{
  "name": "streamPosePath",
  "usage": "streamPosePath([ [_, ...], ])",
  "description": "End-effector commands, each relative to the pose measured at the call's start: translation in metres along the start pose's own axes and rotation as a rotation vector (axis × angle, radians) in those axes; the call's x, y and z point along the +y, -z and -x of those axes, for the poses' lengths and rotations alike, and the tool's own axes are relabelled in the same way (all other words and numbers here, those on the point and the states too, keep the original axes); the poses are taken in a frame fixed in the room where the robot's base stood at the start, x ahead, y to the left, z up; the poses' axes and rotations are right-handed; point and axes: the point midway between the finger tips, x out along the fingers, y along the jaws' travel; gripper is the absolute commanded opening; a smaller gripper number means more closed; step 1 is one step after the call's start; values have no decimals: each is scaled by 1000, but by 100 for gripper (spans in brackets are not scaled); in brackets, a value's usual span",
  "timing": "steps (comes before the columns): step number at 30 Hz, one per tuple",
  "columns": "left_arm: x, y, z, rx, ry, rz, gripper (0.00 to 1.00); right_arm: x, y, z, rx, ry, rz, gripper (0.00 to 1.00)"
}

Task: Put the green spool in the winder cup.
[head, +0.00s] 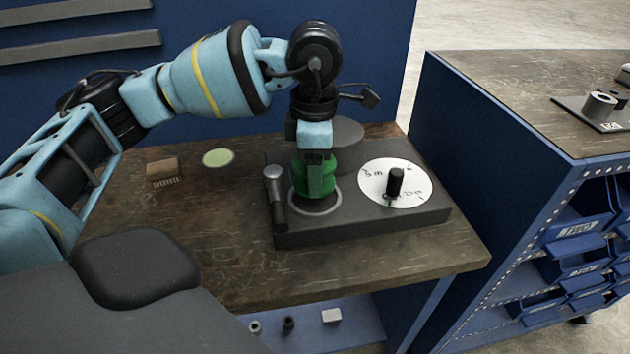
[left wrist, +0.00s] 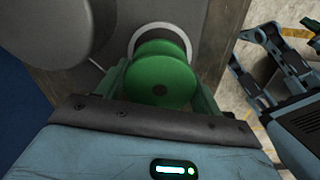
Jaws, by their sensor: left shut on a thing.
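The green spool (head: 316,178) is upright in my left gripper (head: 317,160), which points straight down. The spool also shows between the two fingers in the left wrist view (left wrist: 160,75). The winder cup (head: 318,209) is the pale-rimmed round seat on the dark grey winder base. The spool is over the cup, its lower end within the rim's outline; I cannot tell whether it touches the bottom. In the left wrist view, part of the cup's pale rim (left wrist: 183,34) shows beyond the spool. My right gripper (left wrist: 243,52) shows there at the right, fingers apart and empty.
On the winder base (head: 350,229) are a lever (head: 275,190) left of the cup, a white dial (head: 415,190) with a black knob at right, and a round grey block (head: 345,131) behind. A brush (head: 163,171) and a green disc (head: 218,158) lie left on the bench.

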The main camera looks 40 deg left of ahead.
Motion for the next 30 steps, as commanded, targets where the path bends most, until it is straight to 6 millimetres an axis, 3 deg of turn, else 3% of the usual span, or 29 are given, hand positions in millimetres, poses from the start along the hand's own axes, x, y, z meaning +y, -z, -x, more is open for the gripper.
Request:
streamPosePath([
  [5, 0, 0, -8, 1, 0, 0, 43, 0, 2, -1, 3, 0, 0, 0],
  [12, 0, 0, -36, 0, 0, 1, 43, 0, 2, -1, 5, 0, 0, 0],
  [24, 0, 0, -41, 0, 1, 0, 43, 0, 0, -2, 2, 0, 0, 0],
  [25, 0, 0, -42, 0, 1, 0, 68, 0, 0, -2, 2, 0, 0, 0],
  [30, 0, 0, -41, 0, 0, 0, 88, 0, 1, -2, 3, 0, 0, 0],
])
